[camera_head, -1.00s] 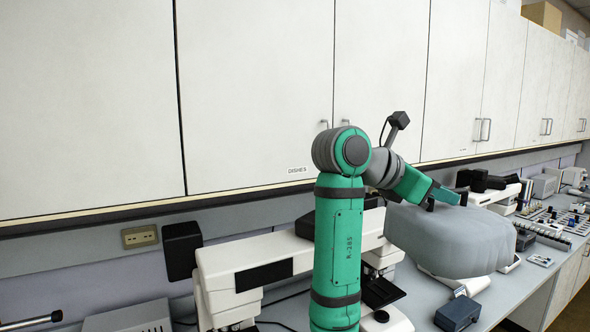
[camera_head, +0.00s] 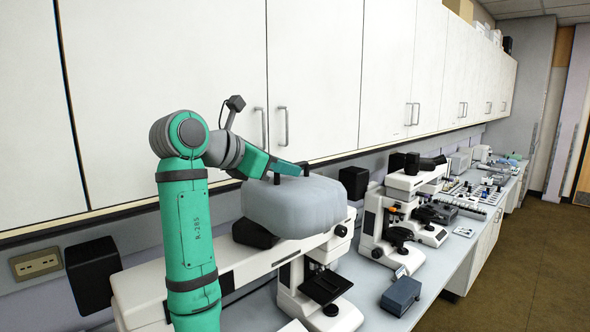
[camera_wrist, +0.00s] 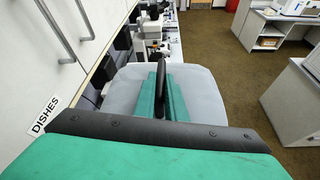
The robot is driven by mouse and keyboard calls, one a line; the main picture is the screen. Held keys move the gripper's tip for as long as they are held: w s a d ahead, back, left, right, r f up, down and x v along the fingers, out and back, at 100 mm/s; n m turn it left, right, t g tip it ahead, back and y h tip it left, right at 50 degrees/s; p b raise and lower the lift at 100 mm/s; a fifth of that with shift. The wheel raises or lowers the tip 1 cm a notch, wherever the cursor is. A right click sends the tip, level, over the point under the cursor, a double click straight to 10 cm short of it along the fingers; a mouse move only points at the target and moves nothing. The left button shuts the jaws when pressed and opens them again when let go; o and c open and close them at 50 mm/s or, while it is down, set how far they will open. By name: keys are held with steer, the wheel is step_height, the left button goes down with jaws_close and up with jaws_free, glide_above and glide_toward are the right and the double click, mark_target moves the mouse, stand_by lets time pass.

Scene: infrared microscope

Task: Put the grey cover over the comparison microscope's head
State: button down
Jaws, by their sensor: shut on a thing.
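The grey cover (camera_head: 295,208) hangs from my gripper (camera_head: 292,173), which is shut on its top. In the wrist view the cover (camera_wrist: 208,95) spreads out around the fingers of my gripper (camera_wrist: 160,88). The comparison microscope is the white double instrument with a long bridge (camera_head: 225,268). The cover appears above the right part of its bridge and hides some of its head. A black part of the head (camera_head: 255,233) shows at the cover's lower left edge. I cannot tell whether the cover touches the microscope.
White wall cabinets (camera_head: 310,70) run close behind my arm. Another white microscope (camera_head: 385,225) stands to the right, with a black box (camera_head: 354,182) by the wall. A blue-grey box (camera_head: 400,296) lies near the bench's front edge. The floor (camera_head: 530,265) at right is open.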

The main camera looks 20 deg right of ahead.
steer(key=w+a, duration=0.2)
steer(key=shift+w+a, duration=0.15)
steer(key=shift+w, duration=0.25)
steer(key=shift+w+a+r, duration=0.1)
steer(key=shift+w+a, duration=0.05)
steer(key=shift+w, duration=0.65)
steer(key=shift+w+a, duration=0.15)
steer(key=shift+w, duration=0.6)
steer(key=shift+w+a+f, duration=0.1)
steer(key=shift+w+f, duration=0.1)
steer(key=shift+f, duration=0.3)
steer(key=shift+w+f, duration=0.2)
steer(key=shift+f, duration=4)
steer(key=c, duration=1.7)
jaws_free()
steer(key=shift+a, duration=0.1)
